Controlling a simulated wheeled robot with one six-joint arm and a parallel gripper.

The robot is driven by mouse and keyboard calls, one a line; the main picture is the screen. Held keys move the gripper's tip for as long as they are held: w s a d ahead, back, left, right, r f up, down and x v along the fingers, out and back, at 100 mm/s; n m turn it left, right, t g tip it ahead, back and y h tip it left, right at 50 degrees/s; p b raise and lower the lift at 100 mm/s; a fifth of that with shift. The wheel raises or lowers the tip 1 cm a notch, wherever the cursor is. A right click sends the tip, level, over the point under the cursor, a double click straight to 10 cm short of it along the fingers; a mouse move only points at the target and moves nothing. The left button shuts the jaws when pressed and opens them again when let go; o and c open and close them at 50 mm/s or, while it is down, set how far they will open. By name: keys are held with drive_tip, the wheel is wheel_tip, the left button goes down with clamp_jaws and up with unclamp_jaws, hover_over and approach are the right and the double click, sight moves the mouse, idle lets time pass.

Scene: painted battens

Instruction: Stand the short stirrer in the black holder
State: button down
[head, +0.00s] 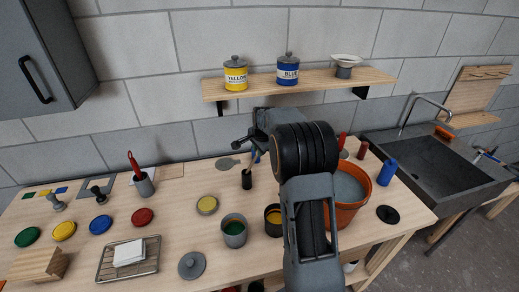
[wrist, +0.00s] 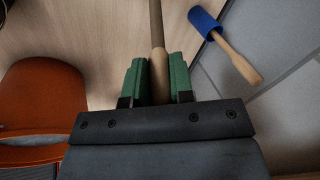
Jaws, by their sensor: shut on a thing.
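My gripper (wrist: 157,78), with green finger pads, is shut on a pale wooden stick, the stirrer (wrist: 156,30), in the wrist view. Its far end runs out of the top of that view. In the head view my gripper (head: 242,140) is near the wall, above the back of the bench, largely hidden behind my arm. The black holder (head: 247,181) stands on the bench just below it. A thin upright piece shows above the holder; I cannot tell whether it stands inside. The holder is not clear in the wrist view.
A blue-ended tool with a wooden handle (wrist: 237,60) is near the wall. An orange bucket (head: 349,216) stands right of the holder. A grey flat disc (head: 228,163) lies to its left. Paint cans (head: 234,240) stand in front. A shelf (head: 300,83) is above.

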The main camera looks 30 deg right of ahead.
drive_tip(key=c, duration=1)
unclamp_jaws()
drive_tip(key=shift+f, duration=0.15)
drive_tip(key=shift+w+p+v, duration=0.2)
drive_tip(key=shift+p+v, duration=0.15)
drive_tip(key=shift+v, duration=0.6)
drive_tip(key=d+b+v, duration=0.1)
drive_tip(key=b+v, duration=0.1)
drive_tip(key=v, duration=0.9)
drive_tip(key=s+a+r+n, duration=0.2)
drive_tip(key=s+a+n, duration=0.2)
drive_tip(key=s+a, duration=0.2)
drive_tip(key=s+a+f+n, duration=0.2)
drive_tip(key=s+a+n, duration=0.1)
drive_tip(key=s, duration=0.3)
drive_tip(key=s+a+f+n+t, duration=0.1)
drive_tip(key=s+a+f+n, duration=0.1)
drive_tip(key=s, duration=0.5)
drive_tip(key=s+a+f+n, duration=0.2)
drive_tip(key=s+a+n, duration=0.2)
drive_tip(key=s+n, duration=0.2)
drive_tip(key=shift+s+a+f+y, duration=0.2)
drive_tip(key=shift+s+f+y, duration=0.1)
drive_tip(key=shift+s, duration=0.15)
